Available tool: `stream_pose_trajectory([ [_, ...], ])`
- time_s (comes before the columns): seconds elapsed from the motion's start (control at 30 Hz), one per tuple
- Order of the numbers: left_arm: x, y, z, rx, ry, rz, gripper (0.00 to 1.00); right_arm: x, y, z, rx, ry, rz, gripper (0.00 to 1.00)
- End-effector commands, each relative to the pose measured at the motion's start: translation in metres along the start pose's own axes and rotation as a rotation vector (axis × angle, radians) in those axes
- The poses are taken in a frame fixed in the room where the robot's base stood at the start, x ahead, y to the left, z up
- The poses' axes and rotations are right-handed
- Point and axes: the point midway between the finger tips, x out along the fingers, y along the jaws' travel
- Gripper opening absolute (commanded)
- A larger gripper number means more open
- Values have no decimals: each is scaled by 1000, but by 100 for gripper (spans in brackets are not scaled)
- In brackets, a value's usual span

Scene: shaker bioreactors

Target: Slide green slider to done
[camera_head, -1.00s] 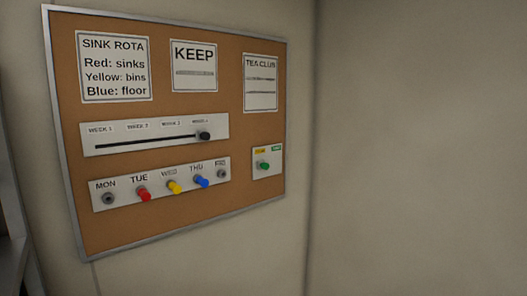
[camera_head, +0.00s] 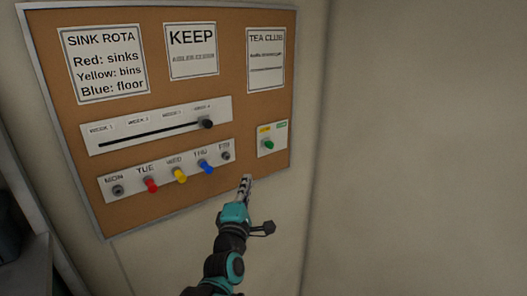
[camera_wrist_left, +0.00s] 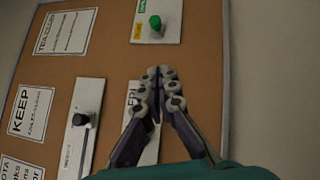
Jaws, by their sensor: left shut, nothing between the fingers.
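The green slider (camera_head: 268,144) is a small round knob on a white plate (camera_head: 278,137) at the lower right of the corkboard. It sits toward the left of the plate, by the yellow label, with a green label to the right. In the left wrist view the green knob (camera_wrist_left: 155,22) shows at the top, beyond the fingertips. My left gripper (camera_head: 246,181) is shut and empty, below and a little left of the plate, apart from the knob. It also shows in the left wrist view (camera_wrist_left: 160,78). My right gripper is not in view.
The corkboard (camera_head: 70,100) hangs on a pale wall. It carries a week slider with a black knob (camera_head: 206,123) at its right end, and a row of day pegs with red (camera_head: 151,185), yellow (camera_head: 180,176) and blue (camera_head: 206,167) ones. The wall to the right is bare.

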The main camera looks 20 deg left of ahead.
Motion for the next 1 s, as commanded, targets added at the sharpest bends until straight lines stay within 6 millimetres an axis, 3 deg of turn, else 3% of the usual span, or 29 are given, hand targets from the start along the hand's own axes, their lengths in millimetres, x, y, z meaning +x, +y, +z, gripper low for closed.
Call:
stream_pose_trajectory([
  [0.27, 14, 1, 0, 3, 0, -1, 0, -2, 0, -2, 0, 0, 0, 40],
  [0.7, 104, 1, 1, 4, -1, -1, 0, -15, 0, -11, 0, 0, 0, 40],
  [1.0, 126, 1, 26, 2, -2, -1, 0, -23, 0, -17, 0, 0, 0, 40],
])
